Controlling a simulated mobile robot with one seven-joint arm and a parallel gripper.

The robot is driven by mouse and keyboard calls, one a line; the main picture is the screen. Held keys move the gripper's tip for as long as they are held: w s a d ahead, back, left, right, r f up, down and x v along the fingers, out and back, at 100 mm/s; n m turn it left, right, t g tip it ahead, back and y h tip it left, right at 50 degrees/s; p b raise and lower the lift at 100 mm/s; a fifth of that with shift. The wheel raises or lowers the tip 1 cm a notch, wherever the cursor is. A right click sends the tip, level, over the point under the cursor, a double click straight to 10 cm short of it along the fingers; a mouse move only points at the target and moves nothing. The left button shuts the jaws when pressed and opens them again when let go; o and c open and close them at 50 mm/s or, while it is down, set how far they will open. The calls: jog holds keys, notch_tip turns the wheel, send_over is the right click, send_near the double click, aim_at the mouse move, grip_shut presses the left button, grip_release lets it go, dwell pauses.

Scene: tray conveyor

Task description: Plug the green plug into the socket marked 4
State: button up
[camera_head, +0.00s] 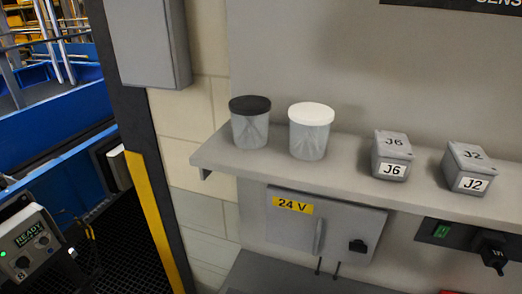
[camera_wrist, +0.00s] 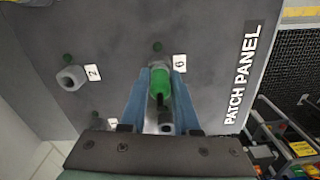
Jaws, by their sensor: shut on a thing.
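In the wrist view, the green plug (camera_wrist: 161,82) is between the two blue fingers of my gripper (camera_wrist: 161,78), which is shut on it. Its far end is at a pale round socket (camera_wrist: 158,64) on the grey patch panel (camera_wrist: 215,30), beside a label that looks like 6 (camera_wrist: 180,63). I cannot tell whether the plug is inside this socket or just in front of it. An empty-looking socket (camera_wrist: 70,78) marked 2 is to the left. Another label (camera_wrist: 112,124) at lower left is partly hidden by my gripper. I see no readable 4. The head view shows neither plug nor gripper.
Small green dots sit near the sockets. Right of the panel are dark mesh and a rack of coloured parts (camera_wrist: 285,140). In the head view, a shelf (camera_head: 260,168) holds two lidded cups and boxes J6 (camera_head: 392,157) and J2 (camera_head: 468,168), above a 24 V cabinet (camera_head: 340,225).

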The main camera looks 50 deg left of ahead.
grip_shut()
jog(key=shift+r, duration=0.15)
jog(key=shift+r+p, duration=0.4)
jog(key=shift+p, duration=0.2)
jog(key=shift+r+p, duration=1.1)
jog(key=shift+p, duration=0.2)
notch_tip(320, 180, up, 4)
jog(key=p, duration=0.4)
